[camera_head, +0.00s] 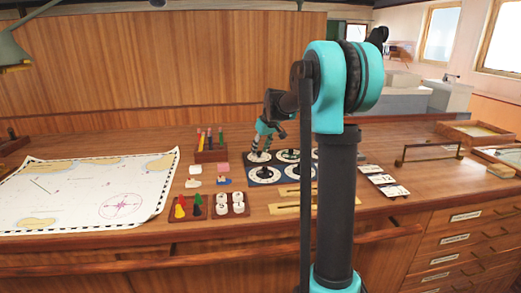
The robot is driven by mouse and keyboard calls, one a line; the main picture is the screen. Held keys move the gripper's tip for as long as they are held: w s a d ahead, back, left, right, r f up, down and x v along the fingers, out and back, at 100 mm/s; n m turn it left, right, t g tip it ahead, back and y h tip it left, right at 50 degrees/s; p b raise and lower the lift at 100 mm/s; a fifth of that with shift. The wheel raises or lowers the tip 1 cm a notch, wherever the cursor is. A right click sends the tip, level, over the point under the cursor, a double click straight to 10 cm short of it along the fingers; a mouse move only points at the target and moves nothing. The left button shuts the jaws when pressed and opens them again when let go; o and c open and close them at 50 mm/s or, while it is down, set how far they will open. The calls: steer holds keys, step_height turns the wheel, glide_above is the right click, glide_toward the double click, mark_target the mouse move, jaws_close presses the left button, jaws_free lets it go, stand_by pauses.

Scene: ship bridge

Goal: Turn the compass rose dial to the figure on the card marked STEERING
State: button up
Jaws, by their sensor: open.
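A dark blue panel (281,173) lies on the wooden desk with several round white dials, each with a dark knob. The dial markings are too small to read, so I cannot tell which is the compass rose dial. My gripper (261,150) points down at the back left dial (256,157) and is open around or just above its knob; contact cannot be told. My arm hides the panel's right part. Several small white cards (384,180) lie right of my arm; their print is not legible, so I cannot pick out STEERING.
A chart (90,190) with a printed pink rose covers the left. Near the panel are a pencil holder (210,152), a tray of coloured pieces (187,208), a tray of white pieces (231,205) and brass-coloured rulers (285,208). A framed tray (475,133) stands at right.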

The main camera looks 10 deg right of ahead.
steer(key=v, duration=1.2)
